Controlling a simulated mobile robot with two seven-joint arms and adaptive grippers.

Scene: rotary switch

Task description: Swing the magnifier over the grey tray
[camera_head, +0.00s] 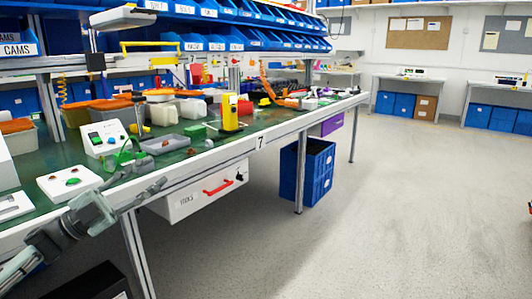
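A white, flat-headed fixture on a post, which looks like the magnifier (122,17), hangs high at the upper left above the bench; its lens is not visible. The grey tray (163,144) lies on the green bench top, right of a white box with buttons. The magnifier head is up and to the left of the tray in the picture. My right gripper is out of view.
A white control box (103,139) with green and red buttons and a low white button box (69,183) stand near my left arm. A yellow device (230,112) stands right of the tray. A white drawer (205,192) hangs under the bench.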

